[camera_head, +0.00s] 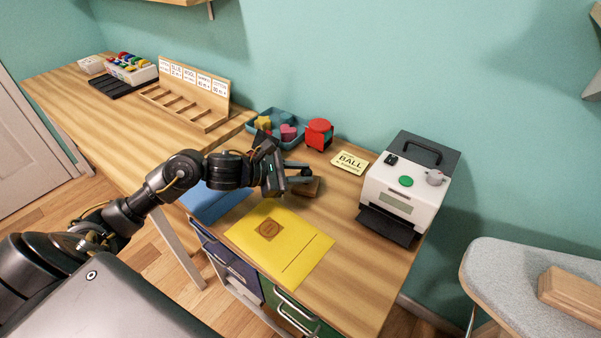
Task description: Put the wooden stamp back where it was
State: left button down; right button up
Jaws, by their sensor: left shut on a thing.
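My left arm comes in from the left, and my left gripper (298,174) is over the desk, just beyond the yellow sheet. It is shut on the wooden stamp (312,188), a small brown block at its fingertips. The gripper hides part of the stamp. I cannot tell whether the stamp touches the desk. The yellow sheet (290,256) lies near the front edge and bears a brown square mark (269,229). My right gripper is not in view.
A blue tray (254,130) with coloured shapes and a red object (319,134) stand behind the gripper. A blue sheet (212,203) lies left. Desk between stamp and machine is clear.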

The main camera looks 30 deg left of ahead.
pick_arm(q)
jog(key=c, duration=1.2)
grip_release()
jog(key=shift+o, duration=0.2)
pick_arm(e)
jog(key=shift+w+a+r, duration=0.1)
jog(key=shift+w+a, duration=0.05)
pick_arm(q)
jog(key=shift+r, duration=0.1)
jog(key=shift+r+p, duration=0.1)
jog(key=shift+p, duration=0.2)
jog(key=b+v, duration=0.2)
jog(key=v, duration=0.7)
jog(key=shift+s+a, duration=0.3)
jog(key=shift+a, duration=0.05)
jog(key=shift+b+v, duration=0.3)
jog(key=shift+v, duration=0.75)
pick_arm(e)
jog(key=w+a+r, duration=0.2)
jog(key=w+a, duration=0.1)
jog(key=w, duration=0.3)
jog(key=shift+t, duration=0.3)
pick_arm(q)
jog(key=shift+r, duration=0.1)
